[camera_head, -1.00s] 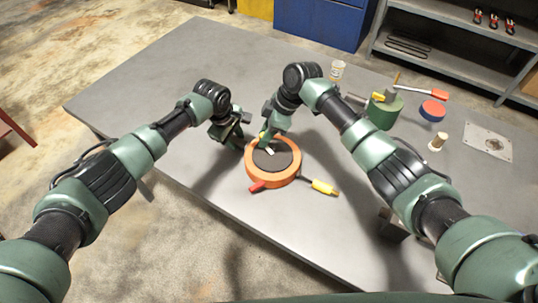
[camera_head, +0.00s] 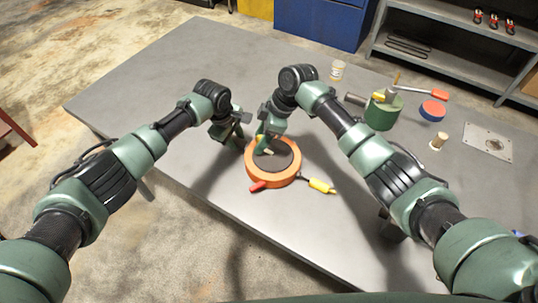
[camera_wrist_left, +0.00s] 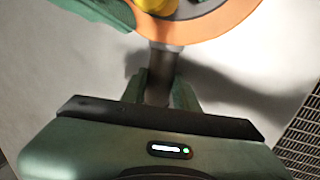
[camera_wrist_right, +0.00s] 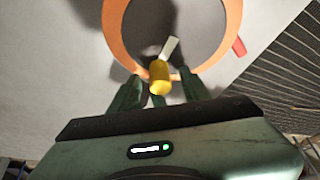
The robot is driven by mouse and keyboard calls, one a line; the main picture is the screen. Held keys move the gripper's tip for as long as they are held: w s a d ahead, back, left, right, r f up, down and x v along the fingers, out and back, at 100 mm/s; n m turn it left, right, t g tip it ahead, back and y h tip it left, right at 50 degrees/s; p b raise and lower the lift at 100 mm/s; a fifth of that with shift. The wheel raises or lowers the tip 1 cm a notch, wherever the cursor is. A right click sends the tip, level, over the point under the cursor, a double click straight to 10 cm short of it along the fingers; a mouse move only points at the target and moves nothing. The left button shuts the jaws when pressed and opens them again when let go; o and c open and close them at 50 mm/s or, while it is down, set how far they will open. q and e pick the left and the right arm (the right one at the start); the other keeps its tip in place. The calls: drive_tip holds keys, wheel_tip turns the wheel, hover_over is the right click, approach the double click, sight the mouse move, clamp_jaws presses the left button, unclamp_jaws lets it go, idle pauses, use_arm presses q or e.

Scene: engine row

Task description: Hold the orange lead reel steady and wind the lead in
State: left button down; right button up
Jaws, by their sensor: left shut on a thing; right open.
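The orange lead reel (camera_head: 292,177) lies flat on the grey table, its dark hub (camera_head: 280,155) facing up. My left gripper (camera_head: 238,143) is at the reel's left side. In the left wrist view its jaws (camera_wrist_left: 160,90) are shut on the reel's dark grey tab (camera_wrist_left: 159,72). My right gripper (camera_head: 263,143) is over the reel's far left part. In the right wrist view its open fingers (camera_wrist_right: 160,86) stand on either side of the yellow crank knob (camera_wrist_right: 159,72); contact cannot be told. A pale crank arm (camera_wrist_right: 170,48) runs from the knob toward the hub.
A red plug (camera_head: 258,186) and a yellow connector (camera_head: 321,186) lie beside the reel's near side. A green can (camera_head: 381,114), a blue-and-red disc (camera_head: 432,110), a wooden-topped piece (camera_head: 439,141) and a jar (camera_head: 337,70) stand at the right. The table's left part is clear.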

drive_tip(key=shift+r, duration=3.5)
use_arm(q)
drive_tip(key=c, duration=1)
unclamp_jaws()
